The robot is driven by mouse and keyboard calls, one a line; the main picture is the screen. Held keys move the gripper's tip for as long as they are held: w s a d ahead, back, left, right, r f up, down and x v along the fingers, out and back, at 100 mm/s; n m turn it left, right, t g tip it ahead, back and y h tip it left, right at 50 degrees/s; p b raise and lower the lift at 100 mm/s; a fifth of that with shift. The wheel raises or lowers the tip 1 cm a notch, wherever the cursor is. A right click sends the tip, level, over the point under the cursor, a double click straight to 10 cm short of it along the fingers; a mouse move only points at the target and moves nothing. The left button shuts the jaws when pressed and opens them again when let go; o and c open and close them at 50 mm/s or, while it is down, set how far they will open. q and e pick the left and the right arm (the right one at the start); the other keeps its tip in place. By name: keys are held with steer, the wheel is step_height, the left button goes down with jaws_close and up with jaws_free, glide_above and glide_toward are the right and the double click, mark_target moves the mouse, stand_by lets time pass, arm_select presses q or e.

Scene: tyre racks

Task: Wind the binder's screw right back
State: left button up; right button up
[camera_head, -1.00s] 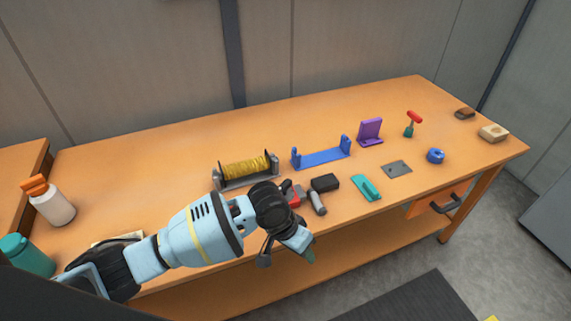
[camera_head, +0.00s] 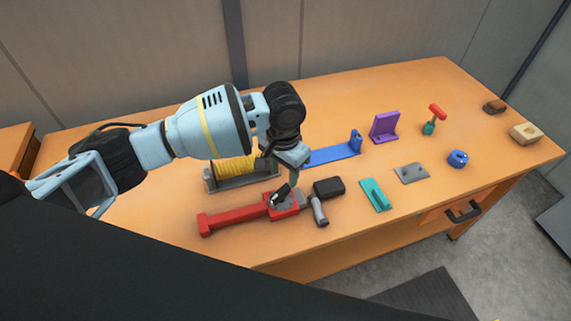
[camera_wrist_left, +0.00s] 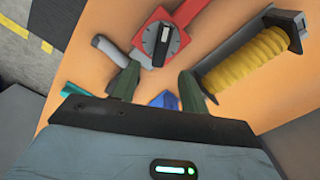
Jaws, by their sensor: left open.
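The red binder (camera_head: 235,217) lies on the workbench, its long red arm pointing left. On its red block (camera_head: 287,211) sits a dark part. I take the knob to be the screw. My left gripper (camera_head: 292,182) points down over the block. In the wrist view its two green-grey fingers (camera_wrist_left: 158,86) are apart with nothing between them, and the knob lies beyond the tips. Contact cannot be told. My right gripper is out of view.
A yellow-wound spool (camera_head: 238,168) on a grey stand is close behind the binder. A grey-handled tool (camera_head: 319,211) and a black block (camera_head: 329,187) lie just right. A blue bracket (camera_head: 335,154), a teal piece (camera_head: 376,195) and a grey plate (camera_head: 411,173) are further right.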

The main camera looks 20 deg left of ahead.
mark_target(284, 189)
arm_select(q)
steer(key=shift+s+f, duration=0.15)
steer(key=shift+f, duration=0.15)
steer(key=shift+f+b, duration=0.4)
steer(key=shift+f, duration=3.15)
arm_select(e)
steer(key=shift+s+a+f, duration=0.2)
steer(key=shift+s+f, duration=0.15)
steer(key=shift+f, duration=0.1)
